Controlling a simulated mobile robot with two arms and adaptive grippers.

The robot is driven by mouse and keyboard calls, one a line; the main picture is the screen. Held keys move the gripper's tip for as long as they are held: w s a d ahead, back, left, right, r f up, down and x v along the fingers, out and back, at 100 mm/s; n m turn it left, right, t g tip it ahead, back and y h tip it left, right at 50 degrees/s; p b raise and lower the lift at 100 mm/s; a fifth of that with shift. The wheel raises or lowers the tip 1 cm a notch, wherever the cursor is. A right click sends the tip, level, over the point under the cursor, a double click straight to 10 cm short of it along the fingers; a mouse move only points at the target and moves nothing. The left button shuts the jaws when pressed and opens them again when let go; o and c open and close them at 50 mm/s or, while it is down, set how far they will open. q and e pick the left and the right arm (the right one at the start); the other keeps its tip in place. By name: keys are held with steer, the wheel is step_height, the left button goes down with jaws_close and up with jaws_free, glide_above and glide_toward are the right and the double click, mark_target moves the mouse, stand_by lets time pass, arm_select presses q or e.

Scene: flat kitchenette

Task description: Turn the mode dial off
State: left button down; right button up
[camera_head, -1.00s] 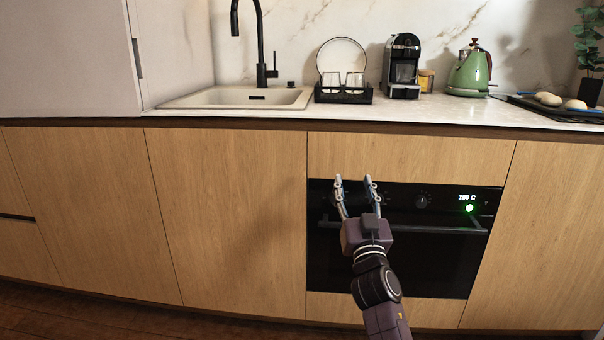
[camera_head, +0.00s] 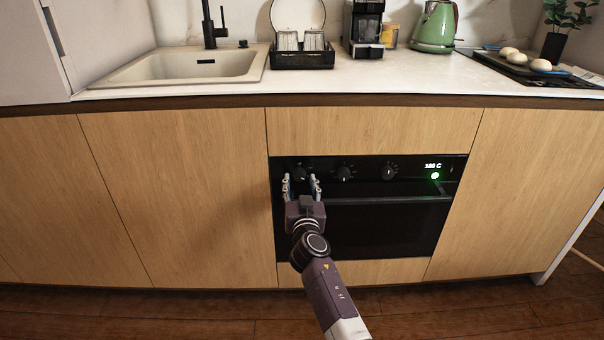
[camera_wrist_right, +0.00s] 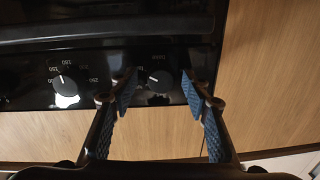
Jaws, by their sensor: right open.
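The black oven (camera_head: 365,235) is set into the wooden cabinet front, with a row of round black dials on its panel. The leftmost dial (camera_head: 303,172) is partly behind my right gripper (camera_head: 301,181); a middle dial (camera_head: 344,172) and a right dial (camera_head: 389,171) are clear. In the right wrist view the picture is upside down. There my open right gripper (camera_wrist_right: 158,88) has one dial (camera_wrist_right: 157,81) between its fingertips, without visible contact. A numbered dial (camera_wrist_right: 64,85) is left of it. I cannot tell which dial is the mode one. My left gripper is not in view.
The oven handle (camera_head: 390,200) runs just below the dials. A green light (camera_head: 435,175) and "180 C" show at the panel's right. The counter (camera_head: 420,75) above holds a sink (camera_head: 180,68), a kettle (camera_head: 434,28) and a tray. The floor in front is clear.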

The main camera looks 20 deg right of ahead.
steer(key=shift+w, duration=0.3)
steer(key=shift+r, duration=0.15)
steer(key=shift+c, duration=0.6)
steer(key=c, duration=1)
steer(key=shift+c, duration=0.2)
